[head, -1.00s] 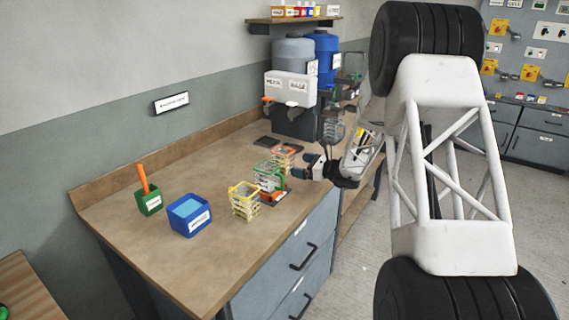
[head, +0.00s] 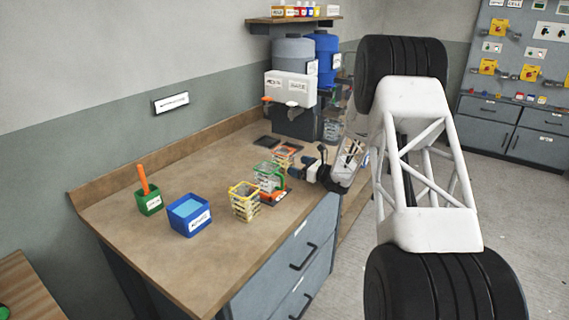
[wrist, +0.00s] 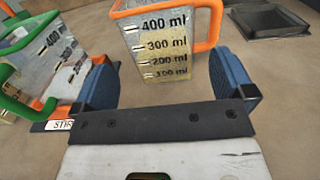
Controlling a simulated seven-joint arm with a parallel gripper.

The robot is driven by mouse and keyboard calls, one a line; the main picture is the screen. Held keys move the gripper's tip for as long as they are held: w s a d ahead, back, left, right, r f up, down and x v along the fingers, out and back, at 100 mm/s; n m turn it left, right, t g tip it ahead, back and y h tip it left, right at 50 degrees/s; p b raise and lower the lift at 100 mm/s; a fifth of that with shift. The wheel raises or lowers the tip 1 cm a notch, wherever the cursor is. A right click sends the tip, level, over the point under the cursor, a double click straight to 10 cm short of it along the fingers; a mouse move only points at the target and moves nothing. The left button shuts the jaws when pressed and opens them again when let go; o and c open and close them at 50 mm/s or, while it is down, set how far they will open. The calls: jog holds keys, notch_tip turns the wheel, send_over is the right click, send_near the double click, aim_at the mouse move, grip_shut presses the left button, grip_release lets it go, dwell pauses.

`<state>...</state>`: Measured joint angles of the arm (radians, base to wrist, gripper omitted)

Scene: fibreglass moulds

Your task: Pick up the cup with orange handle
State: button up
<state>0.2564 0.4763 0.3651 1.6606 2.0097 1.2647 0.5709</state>
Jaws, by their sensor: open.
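The cup with the orange handle (wrist: 165,45) is a clear measuring cup with an orange rim and millilitre marks. It stands upright on the bench, its handle to the right in the wrist view. My gripper (wrist: 172,80) is open, its two blue fingers on either side of the space just in front of the cup. The cup's base is close to the fingertips; I cannot tell if they touch. In the head view the orange cup (head: 284,154) is small, behind the green-handled cup, and my gripper (head: 300,171) is at its right.
A green-handled cup (wrist: 50,55) stands on an orange-edged stirrer, close to my left finger. A yellow-rimmed cup (head: 244,199), a blue box (head: 189,215) and a green holder (head: 150,202) stand further left. A dark square tray (wrist: 268,20) lies at the back right.

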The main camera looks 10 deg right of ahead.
aim_at(291, 162)
jog(key=shift+x, duration=0.9)
jog(key=shift+x, duration=2.6)
jog(key=c, duration=1)
jog(key=shift+r, duration=5)
